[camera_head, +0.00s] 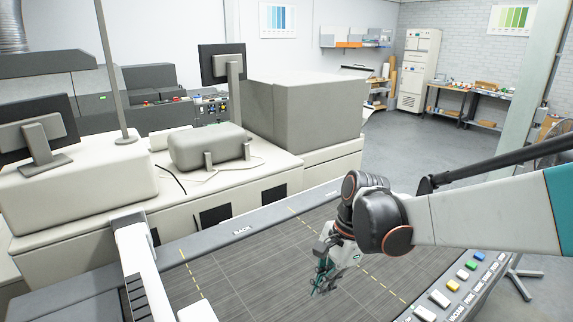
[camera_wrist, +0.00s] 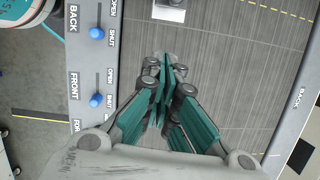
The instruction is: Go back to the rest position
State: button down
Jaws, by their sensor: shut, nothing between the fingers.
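My gripper (camera_head: 322,282) hangs from my arm over the dark striped machine bed (camera_head: 235,268), fingers pointing down. In the wrist view my gripper (camera_wrist: 165,82) has its teal-sided fingers together at the tips, with nothing between them. It appears above the bed (camera_wrist: 225,65), apart from any object. How high it hangs is hard to tell.
A row of coloured buttons (camera_head: 453,286) runs along the bed's right edge. Blue slider knobs (camera_wrist: 96,33) sit on the panel beside the bed. A white block (camera_wrist: 168,12) lies at the wrist view's top. Beige machines stand behind; open floor (camera_head: 425,155) lies beyond.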

jog(key=s+d+f+n+t+h+b, duration=0.3)
jog(key=s+d+n+t+b, duration=0.5)
jog(key=s+d+n+b, duration=0.3)
jog(key=shift+s+f+n, duration=0.6)
jog(key=shift+s+f, duration=0.3)
jog(key=shift+f, duration=0.1)
